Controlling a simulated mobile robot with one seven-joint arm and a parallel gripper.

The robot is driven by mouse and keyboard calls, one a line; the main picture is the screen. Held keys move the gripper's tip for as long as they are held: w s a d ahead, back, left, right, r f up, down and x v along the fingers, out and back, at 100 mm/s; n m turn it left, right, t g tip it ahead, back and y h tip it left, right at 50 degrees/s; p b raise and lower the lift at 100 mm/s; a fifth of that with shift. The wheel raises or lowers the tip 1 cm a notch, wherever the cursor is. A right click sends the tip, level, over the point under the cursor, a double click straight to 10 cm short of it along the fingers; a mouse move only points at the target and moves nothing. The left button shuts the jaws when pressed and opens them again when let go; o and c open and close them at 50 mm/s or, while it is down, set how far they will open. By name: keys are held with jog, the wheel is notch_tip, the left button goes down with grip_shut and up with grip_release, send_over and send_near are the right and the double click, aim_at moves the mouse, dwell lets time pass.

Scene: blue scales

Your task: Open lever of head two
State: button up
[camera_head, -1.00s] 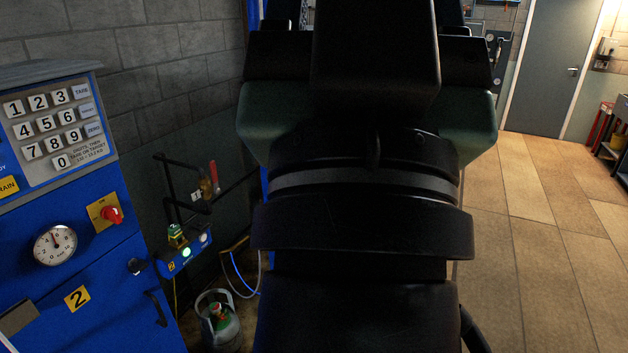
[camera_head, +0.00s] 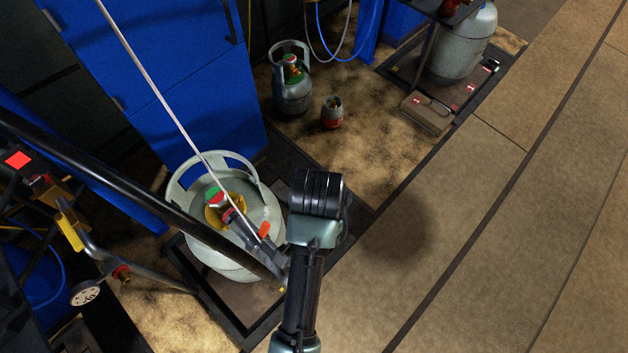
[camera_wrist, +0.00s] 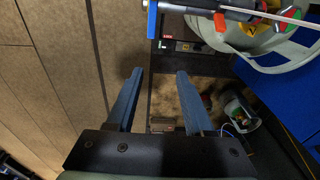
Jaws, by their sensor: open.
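A filling head (camera_head: 235,222) with an orange lever (camera_head: 264,230) sits on the valve of a large grey gas cylinder (camera_head: 232,262). No head number is readable now. In the wrist view the filling head (camera_wrist: 228,14) and orange lever (camera_wrist: 249,24) lie along the top, beyond and to the right of my fingertips. My gripper (camera_wrist: 156,72) is open, with two blue-grey fingers apart and nothing between them. In the head view my arm stands just right of the cylinder; its fingers cannot be made out there.
A blue cabinet (camera_head: 165,85) stands behind the cylinder, with a thin pale hose crossing before it. A dark pipe runs diagonally at left, near a yellow-handled part (camera_head: 70,232). Smaller cylinders (camera_head: 292,90) stand behind. Open floor (camera_head: 480,240) lies right.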

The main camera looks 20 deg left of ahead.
jog(key=shift+g, duration=0.6)
jog(key=s+f+b, duration=0.1)
jog(key=f, duration=0.4)
jog(key=f+b, duration=0.1)
jog(key=f, duration=0.4)
jog(key=s+f+b, duration=0.1)
jog(key=f+b, duration=0.1)
jog(key=f, duration=0.3)
jog(key=shift+s+d+f, duration=0.15)
jog(key=shift+s+f, duration=0.15)
jog(key=shift+s, duration=0.05)
grip_shut()
